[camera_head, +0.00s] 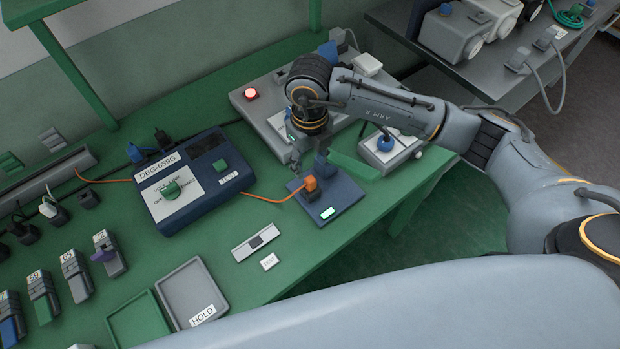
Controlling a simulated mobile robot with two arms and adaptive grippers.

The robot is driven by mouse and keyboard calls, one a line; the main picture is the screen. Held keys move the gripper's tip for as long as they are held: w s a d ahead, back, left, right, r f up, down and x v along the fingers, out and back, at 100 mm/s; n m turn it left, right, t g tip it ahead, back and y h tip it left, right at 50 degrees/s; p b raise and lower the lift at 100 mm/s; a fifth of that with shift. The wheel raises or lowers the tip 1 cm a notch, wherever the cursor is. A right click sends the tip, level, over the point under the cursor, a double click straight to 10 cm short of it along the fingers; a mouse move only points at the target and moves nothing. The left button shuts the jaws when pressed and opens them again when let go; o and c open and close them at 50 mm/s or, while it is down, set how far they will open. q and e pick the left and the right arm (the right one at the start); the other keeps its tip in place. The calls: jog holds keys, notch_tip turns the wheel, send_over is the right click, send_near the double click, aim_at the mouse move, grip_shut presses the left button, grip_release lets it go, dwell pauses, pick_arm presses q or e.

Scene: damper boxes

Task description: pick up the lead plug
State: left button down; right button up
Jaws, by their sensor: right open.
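The lead plug (311,186) is orange with a dark lower part. It stands in a flat blue unit (343,196) with a small lit display on the green bench. An orange lead (278,202) runs from it to the blue DBG-659G box (196,191). My right gripper (298,154) hangs from the arm that comes in from the right, just above and behind the plug in the picture. It is open, and its fingers are small and partly lost against the grey box behind. My left gripper is not in view.
A grey box with a red lamp (251,94) and a unit with a blue knob (385,143) stand close to my right arm. A HOLD tray (191,292), a green tray (137,321) and several tagged dampers lie at left. The bench front edge is near the plug.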

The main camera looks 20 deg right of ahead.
aim_at(310, 179)
notch_tip(310, 179, down, 3)
jog(key=shift+r, duration=0.1)
jog(key=shift+f+p, duration=0.3)
jog(key=shift+p, duration=0.15)
notch_tip(310, 179, down, 4)
jog(key=shift+r+p, duration=0.2)
jog(key=shift+p, duration=0.7)
jog(key=shift+f, duration=0.6)
jog(key=c, duration=1)
